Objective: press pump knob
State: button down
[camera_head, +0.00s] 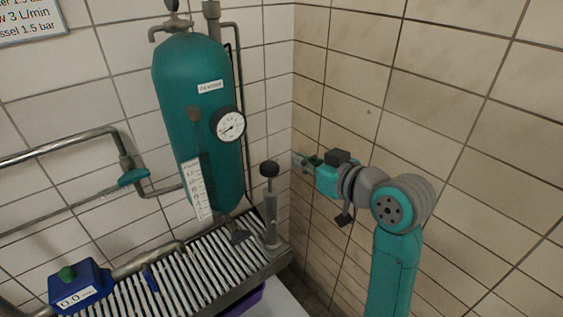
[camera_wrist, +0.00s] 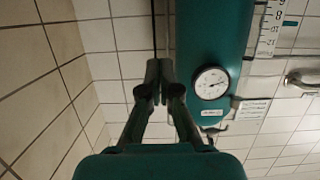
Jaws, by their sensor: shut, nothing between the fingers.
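The pump knob (camera_head: 269,169) is a round black cap on top of a thin upright grey rod. The pump body (camera_head: 271,222) stands at the right end of the slatted rack, in front of the teal tank. My gripper (camera_head: 297,160) is to the right of the knob and slightly higher in the picture, apart from it. In the wrist view my gripper (camera_wrist: 156,72) has its fingers together with nothing between them. I cannot make out the knob in the wrist view.
The teal tank (camera_head: 190,100) carries a round gauge (camera_head: 230,125), which also shows in the wrist view (camera_wrist: 211,83). A slatted rack (camera_head: 195,270) holds a blue meter box (camera_head: 80,285). Pipes run along the left wall. The tiled right wall (camera_head: 400,110) is close to my arm.

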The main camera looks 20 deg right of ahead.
send_over(271, 181)
jog(key=s, duration=0.2)
notch_tip(271, 181, down, 2)
jog(key=shift+d+f, duration=0.15)
jog(key=shift+f, duration=0.95)
jog(key=shift+d+f, duration=0.15)
jog(key=shift+f, duration=0.95)
jog(key=shift+f, duration=3.2)
